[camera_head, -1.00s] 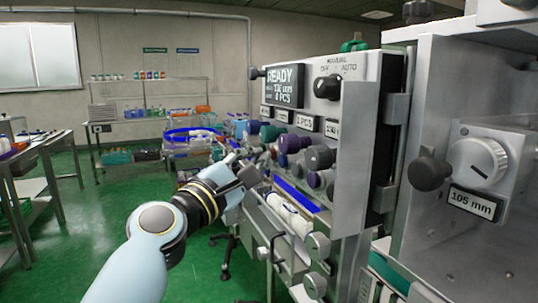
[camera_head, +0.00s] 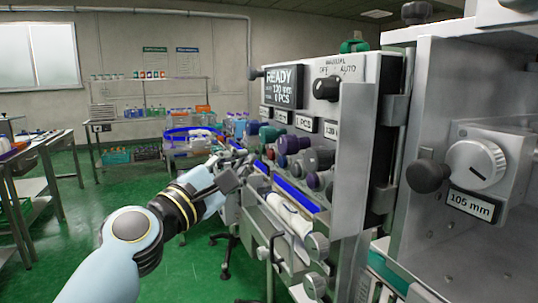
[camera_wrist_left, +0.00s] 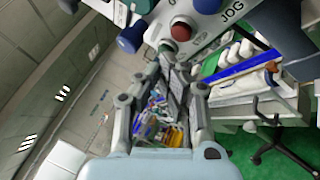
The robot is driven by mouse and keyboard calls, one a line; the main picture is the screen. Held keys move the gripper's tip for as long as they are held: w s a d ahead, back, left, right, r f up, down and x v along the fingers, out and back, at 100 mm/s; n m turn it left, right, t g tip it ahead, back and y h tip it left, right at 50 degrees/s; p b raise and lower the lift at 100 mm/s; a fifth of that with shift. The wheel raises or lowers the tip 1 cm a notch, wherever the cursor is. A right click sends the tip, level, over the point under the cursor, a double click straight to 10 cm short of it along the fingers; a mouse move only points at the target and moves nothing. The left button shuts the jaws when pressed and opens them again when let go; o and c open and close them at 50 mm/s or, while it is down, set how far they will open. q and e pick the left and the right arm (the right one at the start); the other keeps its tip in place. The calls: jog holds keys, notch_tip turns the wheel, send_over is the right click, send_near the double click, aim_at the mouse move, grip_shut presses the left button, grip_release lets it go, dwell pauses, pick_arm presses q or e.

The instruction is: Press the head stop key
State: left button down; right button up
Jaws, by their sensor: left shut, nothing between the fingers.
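My left gripper (camera_head: 238,161) is shut and empty, in front of the left end of the key rows on the machine's control panel (camera_head: 322,122). In the left wrist view the gripper (camera_wrist_left: 170,70) points at the panel's lower edge. Just beyond its tips there is a round dark red key (camera_wrist_left: 181,30), with a green key (camera_wrist_left: 164,48) under it and a blue key (camera_wrist_left: 131,38) to its left. A "JOG" label (camera_wrist_left: 232,12) shows to the right. I cannot read which key is the head stop. A gap between fingertips and keys cannot be judged. My right gripper is out of view.
A display reading READY (camera_head: 284,86) and a black selector knob (camera_head: 327,88) sit above the keys. A thick metal plate (camera_head: 352,165) stands out right of the keys. A tray with a white roll (camera_head: 292,214) lies below. Green floor on the left is open.

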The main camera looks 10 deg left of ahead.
pick_arm(q)
jog(key=s+a, duration=0.2)
jog(key=a, duration=0.1)
jog(key=shift+s+a, duration=0.1)
jog(key=shift+a, duration=0.05)
dwell(0.6)
